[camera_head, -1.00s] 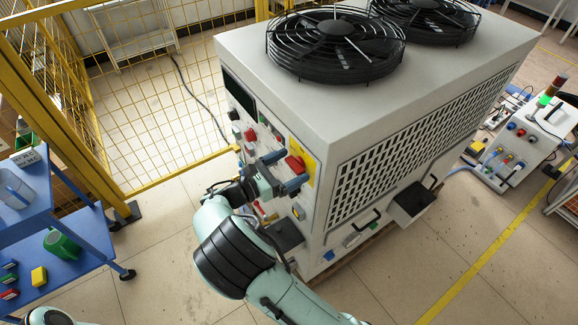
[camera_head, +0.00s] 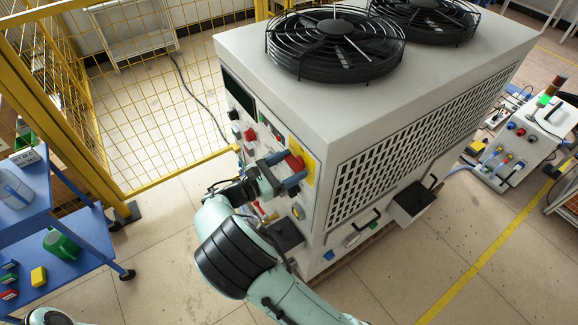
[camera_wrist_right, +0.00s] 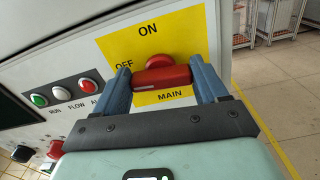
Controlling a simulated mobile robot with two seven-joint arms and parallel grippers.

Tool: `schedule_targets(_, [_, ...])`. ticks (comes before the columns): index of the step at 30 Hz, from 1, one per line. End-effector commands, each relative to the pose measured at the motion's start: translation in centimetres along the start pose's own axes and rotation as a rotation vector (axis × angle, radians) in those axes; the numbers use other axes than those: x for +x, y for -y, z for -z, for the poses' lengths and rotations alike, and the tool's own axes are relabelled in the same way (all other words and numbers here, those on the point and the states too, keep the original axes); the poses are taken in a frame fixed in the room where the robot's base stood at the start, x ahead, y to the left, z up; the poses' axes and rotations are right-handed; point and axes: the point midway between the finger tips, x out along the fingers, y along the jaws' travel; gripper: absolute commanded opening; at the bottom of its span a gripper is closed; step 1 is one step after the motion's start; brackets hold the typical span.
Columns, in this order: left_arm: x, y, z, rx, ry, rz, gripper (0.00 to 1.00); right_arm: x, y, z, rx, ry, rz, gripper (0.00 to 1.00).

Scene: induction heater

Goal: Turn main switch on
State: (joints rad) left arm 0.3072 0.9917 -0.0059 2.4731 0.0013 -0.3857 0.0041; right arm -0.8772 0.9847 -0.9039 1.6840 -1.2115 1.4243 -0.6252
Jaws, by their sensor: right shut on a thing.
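The main switch (camera_wrist_right: 162,77) is a red handle on a yellow plate (camera_wrist_right: 112,46) marked ON at the top, OFF at the left and MAIN below. In the right wrist view the handle lies roughly level across the picture, with its round red hub behind it. My right gripper (camera_wrist_right: 162,84) is shut on the handle, one blue finger at each end. In the head view the right gripper (camera_head: 283,172) is at the front panel, and the red handle (camera_head: 295,162) shows between its fingers. My left gripper is out of view.
The switch sits on a large white cabinet (camera_head: 300,100) with fans on top. Green, white and red buttons (camera_wrist_right: 63,92) are left of the plate. A yellow mesh fence (camera_head: 150,110) and a blue cart (camera_head: 80,240) stand to the left.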

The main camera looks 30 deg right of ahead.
Motion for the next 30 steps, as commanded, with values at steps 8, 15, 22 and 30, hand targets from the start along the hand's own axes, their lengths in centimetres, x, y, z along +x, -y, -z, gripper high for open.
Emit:
schedule_targets(8, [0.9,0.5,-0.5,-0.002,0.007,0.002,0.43,-0.1,0.2,0.2,0.230,-0.002,-0.001,0.42])
schedule_targets(15, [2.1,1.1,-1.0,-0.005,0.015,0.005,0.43,-0.1,0.3,0.3,0.459,-0.003,-0.001,0.42])
schedule_targets(22, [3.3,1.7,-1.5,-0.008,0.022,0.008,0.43,-0.1,0.4,0.4,0.659,-0.003,-0.001,0.42])
schedule_targets(30, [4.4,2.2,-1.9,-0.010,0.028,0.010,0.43,-0.1,0.5,0.4,0.830,-0.003,-0.002,0.42])
